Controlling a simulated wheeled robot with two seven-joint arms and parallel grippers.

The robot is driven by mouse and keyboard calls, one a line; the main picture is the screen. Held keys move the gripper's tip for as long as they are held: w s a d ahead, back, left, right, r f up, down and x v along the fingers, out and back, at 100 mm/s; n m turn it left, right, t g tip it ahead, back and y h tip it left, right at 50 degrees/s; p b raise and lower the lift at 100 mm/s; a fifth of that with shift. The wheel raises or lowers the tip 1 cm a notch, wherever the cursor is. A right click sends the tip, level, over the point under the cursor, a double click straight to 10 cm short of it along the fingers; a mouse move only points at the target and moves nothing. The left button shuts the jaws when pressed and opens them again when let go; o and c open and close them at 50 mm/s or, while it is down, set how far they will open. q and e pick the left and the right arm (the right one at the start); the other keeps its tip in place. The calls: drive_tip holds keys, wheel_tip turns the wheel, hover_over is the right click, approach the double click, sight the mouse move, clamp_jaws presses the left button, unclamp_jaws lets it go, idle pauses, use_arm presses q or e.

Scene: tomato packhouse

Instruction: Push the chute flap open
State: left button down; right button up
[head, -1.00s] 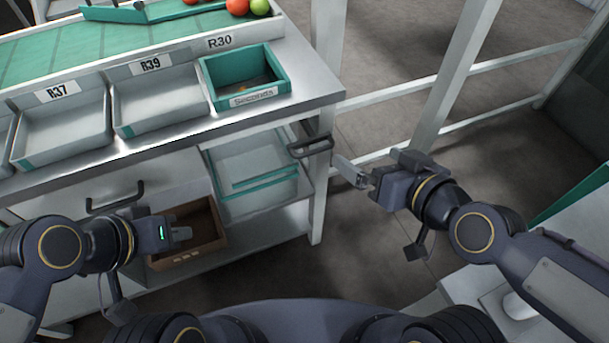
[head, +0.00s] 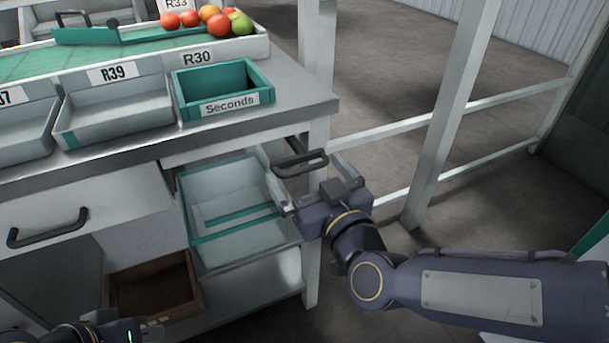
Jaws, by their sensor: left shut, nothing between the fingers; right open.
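I cannot identify the chute flap for certain in the head view. A green hinged bar (head: 90,34) lies across the sorting bed at the top left, far from both grippers. A dark bar handle (head: 300,163) is at the bench's right end, below the worktop. My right gripper (head: 308,180) is open, with its fingers on either side of this handle. I cannot tell whether they touch it. My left gripper (head: 152,328) is shut and empty, low at the bottom left, partly cut off by the picture's edge.
A green Seconds bin (head: 245,98) and grey trays (head: 115,112) line the bench front. Below are a closed drawer (head: 80,205), a green-edged tray (head: 235,235) and a brown box (head: 155,290). White posts and rails (head: 455,110) stand at the right.

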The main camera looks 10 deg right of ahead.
drive_tip(key=shift+x, duration=0.9)
drive_tip(key=c, duration=1.1)
drive_tip(key=shift+o, duration=0.2)
wheel_tip(320, 180, down, 8)
drive_tip(key=w+b, duration=0.1)
drive_tip(key=b, duration=0.6)
drive_tip(key=shift+a+f, duration=0.15)
drive_tip(key=shift+f, duration=0.05)
drive_tip(key=f, duration=0.1)
drive_tip(key=w+f+b, duration=0.1)
drive_tip(key=f, duration=0.1)
drive_tip(key=w+f, duration=0.1)
drive_tip(key=f, duration=0.1)
drive_tip(key=shift+w+a+f+b, duration=0.15)
drive_tip(key=shift+w+a+b, duration=0.1)
drive_tip(key=shift+a+b, duration=0.15)
drive_tip(key=shift+w+a+f, duration=0.15)
drive_tip(key=shift+w+f, duration=0.25)
drive_tip(key=shift+f, duration=0.2)
drive_tip(key=shift+w+a+f, duration=0.1)
drive_tip(key=shift+w+f, duration=0.3)
drive_tip(key=shift+f, duration=0.15)
